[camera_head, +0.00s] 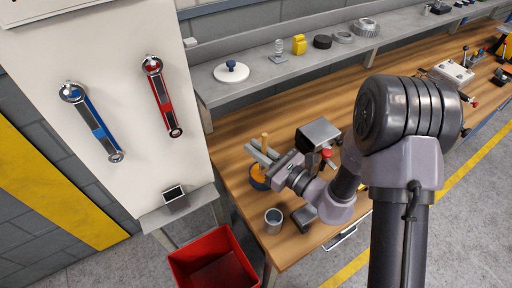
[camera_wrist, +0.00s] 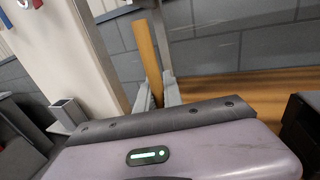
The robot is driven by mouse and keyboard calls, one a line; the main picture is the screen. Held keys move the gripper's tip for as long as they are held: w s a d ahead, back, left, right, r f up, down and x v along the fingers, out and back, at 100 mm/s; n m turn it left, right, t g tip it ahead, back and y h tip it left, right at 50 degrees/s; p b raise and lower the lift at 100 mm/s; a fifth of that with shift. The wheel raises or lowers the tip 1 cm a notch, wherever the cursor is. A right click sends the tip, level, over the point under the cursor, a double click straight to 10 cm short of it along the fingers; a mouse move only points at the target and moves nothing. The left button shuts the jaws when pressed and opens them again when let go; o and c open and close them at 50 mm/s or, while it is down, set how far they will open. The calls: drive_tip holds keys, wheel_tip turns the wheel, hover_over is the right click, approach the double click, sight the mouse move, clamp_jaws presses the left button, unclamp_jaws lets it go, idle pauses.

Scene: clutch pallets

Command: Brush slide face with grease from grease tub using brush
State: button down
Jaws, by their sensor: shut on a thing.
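My gripper (camera_head: 261,155) is shut on the upright wooden handle of the brush (camera_head: 265,140), over the left end of the workbench. In the wrist view the handle (camera_wrist: 148,60) stands between the two fingers (camera_wrist: 157,96), leaning slightly. The brush's lower end is hidden. A round orange-and-blue tub (camera_head: 258,180), which looks like the grease tub, sits directly below my gripper, partly covered by it. I cannot tell whether the bristles are inside it. A grey metal block (camera_head: 318,133) stands to the right; which surface is the slide face is unclear.
A red-knobbed lever (camera_head: 326,155) stands by the block. A grey cup (camera_head: 273,217) and a dark block (camera_head: 304,216) are near the front edge. A shelf (camera_head: 240,97) with small parts runs behind, and a white panel (camera_head: 113,100) with wrenches stands left. A red bin (camera_head: 213,262) is below.

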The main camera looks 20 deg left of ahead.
sight(263, 135)
wheel_tip(263, 135, up, 7)
drive_tip(key=p, duration=0.5)
drive_tip(key=shift+f, duration=0.1)
idle(0.4)
